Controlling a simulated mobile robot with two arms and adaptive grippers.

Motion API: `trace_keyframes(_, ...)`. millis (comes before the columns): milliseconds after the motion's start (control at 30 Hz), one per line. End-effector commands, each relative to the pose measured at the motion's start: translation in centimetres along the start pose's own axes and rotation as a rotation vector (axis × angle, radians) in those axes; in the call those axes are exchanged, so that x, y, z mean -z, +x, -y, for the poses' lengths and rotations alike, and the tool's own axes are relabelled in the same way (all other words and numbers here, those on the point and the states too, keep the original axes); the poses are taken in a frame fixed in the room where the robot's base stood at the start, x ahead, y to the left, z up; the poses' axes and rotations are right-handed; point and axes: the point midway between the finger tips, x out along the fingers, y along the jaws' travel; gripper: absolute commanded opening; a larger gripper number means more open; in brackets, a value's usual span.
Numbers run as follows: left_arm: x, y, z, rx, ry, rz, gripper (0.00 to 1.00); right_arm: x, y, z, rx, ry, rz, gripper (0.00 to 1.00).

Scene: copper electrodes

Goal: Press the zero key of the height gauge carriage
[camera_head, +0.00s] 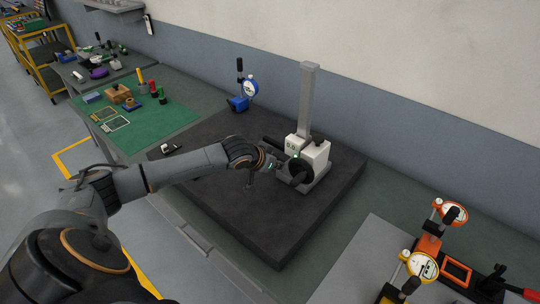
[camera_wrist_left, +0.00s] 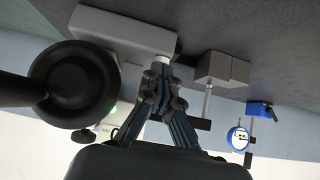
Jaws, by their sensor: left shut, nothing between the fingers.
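The height gauge stands upright on the dark surface plate, with a tall grey column (camera_head: 308,95) and a white carriage (camera_head: 316,152) low on it. A small display (camera_head: 294,144) is on the carriage face, and a black round wheel (camera_head: 299,171) is below it. My left gripper (camera_head: 277,166) is shut and empty, its tips close to the carriage front beside the wheel. In the left wrist view the shut fingers (camera_wrist_left: 162,72) show beside the large black wheel (camera_wrist_left: 75,85); whether they touch the gauge cannot be told. I cannot make out the zero key. My right gripper is not in view.
The dark plate (camera_head: 235,220) has free room in front of the gauge. A blue-based dial indicator (camera_head: 239,102) stands at its back left. A green mat (camera_head: 150,125) with small parts lies left. Orange and yellow dial stands (camera_head: 428,242) are at right.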

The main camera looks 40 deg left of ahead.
Motion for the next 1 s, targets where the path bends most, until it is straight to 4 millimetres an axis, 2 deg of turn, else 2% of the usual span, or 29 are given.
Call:
trace_keyframes(33, -0.6, -0.2, -0.2, -0.002, -0.002, 0.025, 0.0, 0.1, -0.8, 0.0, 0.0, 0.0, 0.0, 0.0)
trace_keyframes(67, -0.3, -0.4, -0.2, -0.001, -0.002, 0.024, 0.0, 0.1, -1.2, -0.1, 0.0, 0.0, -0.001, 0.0)
trace_keyframes(300, 3.4, -2.9, 0.2, 0.001, 0.0, 0.002, 0.0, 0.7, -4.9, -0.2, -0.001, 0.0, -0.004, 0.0)
trace_keyframes(400, 2.7, -4.1, 0.3, 0.003, 0.006, -0.001, 0.0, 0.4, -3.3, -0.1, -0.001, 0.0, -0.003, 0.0)
trace_keyframes(700, 3.0, -10.0, 0.3, 0.004, 0.007, -0.005, 0.0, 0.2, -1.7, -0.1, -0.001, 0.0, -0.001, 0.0)
trace_keyframes(833, 3.2, -11.5, 0.4, 0.004, 0.004, -0.006, 0.0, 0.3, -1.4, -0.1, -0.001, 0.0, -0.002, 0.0)
trace_keyframes(1000, 3.3, -12.4, 0.3, 0.002, 0.003, -0.005, 0.0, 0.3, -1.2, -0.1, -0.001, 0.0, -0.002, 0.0)
